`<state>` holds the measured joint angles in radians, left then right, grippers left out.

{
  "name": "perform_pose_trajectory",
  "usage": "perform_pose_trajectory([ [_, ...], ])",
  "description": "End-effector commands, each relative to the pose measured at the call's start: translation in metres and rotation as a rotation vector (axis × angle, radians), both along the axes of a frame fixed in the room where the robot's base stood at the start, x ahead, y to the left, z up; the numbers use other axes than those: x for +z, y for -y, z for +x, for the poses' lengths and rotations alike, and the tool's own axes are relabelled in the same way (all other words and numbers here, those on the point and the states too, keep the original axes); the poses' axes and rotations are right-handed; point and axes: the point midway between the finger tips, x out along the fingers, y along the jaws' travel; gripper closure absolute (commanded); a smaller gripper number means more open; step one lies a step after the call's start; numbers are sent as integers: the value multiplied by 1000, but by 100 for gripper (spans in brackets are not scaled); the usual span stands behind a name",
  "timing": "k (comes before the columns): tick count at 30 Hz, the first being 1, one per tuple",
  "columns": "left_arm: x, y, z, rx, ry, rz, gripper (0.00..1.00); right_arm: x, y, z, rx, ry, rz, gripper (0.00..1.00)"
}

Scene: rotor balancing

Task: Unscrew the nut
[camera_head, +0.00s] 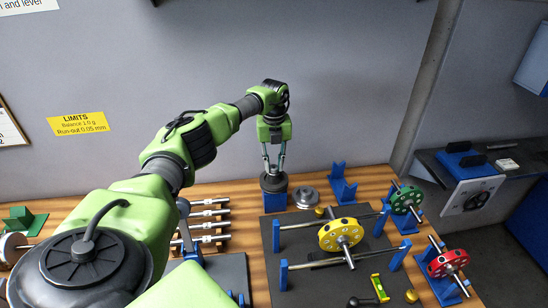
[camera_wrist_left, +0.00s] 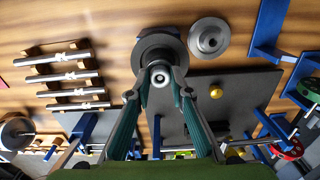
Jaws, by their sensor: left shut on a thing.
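My left gripper (camera_head: 274,168) points straight down over a dark round fixture with a blue base (camera_head: 273,202) at the back of the wooden bench. In the left wrist view, the gripper's two fingers (camera_wrist_left: 157,84) close around a small, light metal nut (camera_wrist_left: 159,76) with a dark centre, on top of the fixture (camera_wrist_left: 157,47). The gripper is shut on this nut. The fingers hide part of the nut's sides, and in the head view it is too small to make out. My right gripper is in neither view.
A grey metal disc (camera_head: 306,197) lies just right of the fixture. A yellow rotor (camera_head: 341,235) on a shaft rests on blue stands over a dark mat. Green (camera_head: 406,200) and red (camera_head: 447,263) rotors stand at the right. Several shafts (camera_head: 205,221) lie left of the fixture.

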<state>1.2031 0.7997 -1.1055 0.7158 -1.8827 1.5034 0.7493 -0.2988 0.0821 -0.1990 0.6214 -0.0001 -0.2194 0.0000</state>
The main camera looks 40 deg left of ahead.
Motion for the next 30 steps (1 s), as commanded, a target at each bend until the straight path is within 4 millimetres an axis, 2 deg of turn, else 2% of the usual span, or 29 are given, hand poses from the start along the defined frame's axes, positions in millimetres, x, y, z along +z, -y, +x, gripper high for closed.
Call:
perform_pose_trajectory([
  [1,5,0,0,65,-1,1,100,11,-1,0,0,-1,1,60],
  [7,6,0,0,343,-1,0,100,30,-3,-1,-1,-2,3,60],
  [12,1,-1,0,520,2,0,100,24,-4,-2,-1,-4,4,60],
  [25,1,-1,0,586,2,1,100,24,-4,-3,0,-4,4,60],
  [30,1,-1,0,760,3,0,100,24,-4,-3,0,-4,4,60],
])
